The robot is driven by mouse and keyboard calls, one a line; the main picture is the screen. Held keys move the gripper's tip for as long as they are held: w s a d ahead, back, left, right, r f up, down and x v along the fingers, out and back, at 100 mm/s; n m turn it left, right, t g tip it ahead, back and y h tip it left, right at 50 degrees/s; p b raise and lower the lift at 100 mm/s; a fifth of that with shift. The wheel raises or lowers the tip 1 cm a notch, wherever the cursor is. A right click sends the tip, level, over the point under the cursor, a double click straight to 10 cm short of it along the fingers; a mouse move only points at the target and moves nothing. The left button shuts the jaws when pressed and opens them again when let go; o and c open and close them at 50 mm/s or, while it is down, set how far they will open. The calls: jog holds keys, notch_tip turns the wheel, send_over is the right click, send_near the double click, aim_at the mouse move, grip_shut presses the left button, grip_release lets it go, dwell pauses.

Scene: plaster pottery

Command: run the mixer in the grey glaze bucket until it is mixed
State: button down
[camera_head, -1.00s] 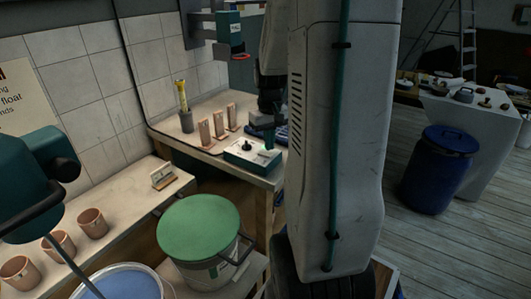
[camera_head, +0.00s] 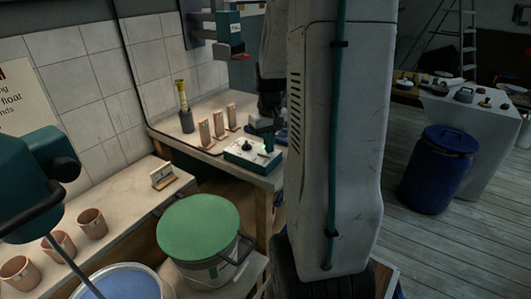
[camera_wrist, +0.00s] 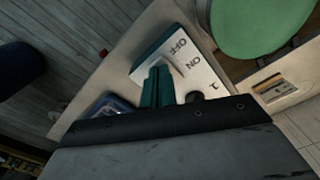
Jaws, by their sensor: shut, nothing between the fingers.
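A white-topped control box (camera_head: 250,155) with a green base and a dark knob stands on the bench end. In the wrist view the box (camera_wrist: 203,82) shows the words OFF and ON and a pale switch beside OFF. My gripper (camera_wrist: 157,72) is shut and empty, its fingertips over the box beside the switch; I cannot tell whether they touch it. In the head view my gripper (camera_head: 266,138) is partly hidden by my arm. The teal mixer (camera_head: 35,170) is at the left, its shaft reaching down into an open bucket (camera_head: 158,272) of blue-grey liquid, cut off below.
A green-lidded bucket (camera_head: 198,227) stands in front of the bench. Terracotta cups (camera_head: 91,222) line the left bench. Several upright tiles (camera_head: 218,124) and a yellow-topped tool (camera_head: 181,95) stand behind the box.

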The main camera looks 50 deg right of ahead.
jog(key=shift+f, duration=0.45)
jog(key=shift+r, duration=3.5)
jog(key=s+a+r+n, duration=0.1)
jog(key=s+a, duration=0.3)
jog(key=a, duration=0.6)
jog(key=s+a+r+n+t, duration=0.1)
jog(key=s+a+r+n, duration=0.1)
jog(key=a, duration=0.8)
jog(key=s+a+r+n, duration=0.2)
jog(key=s+a+r, duration=0.2)
jog(key=a, duration=0.6)
jog(key=s, duration=0.2)
jog(key=shift+s+a, duration=0.15)
jog(key=shift+s, duration=0.15)
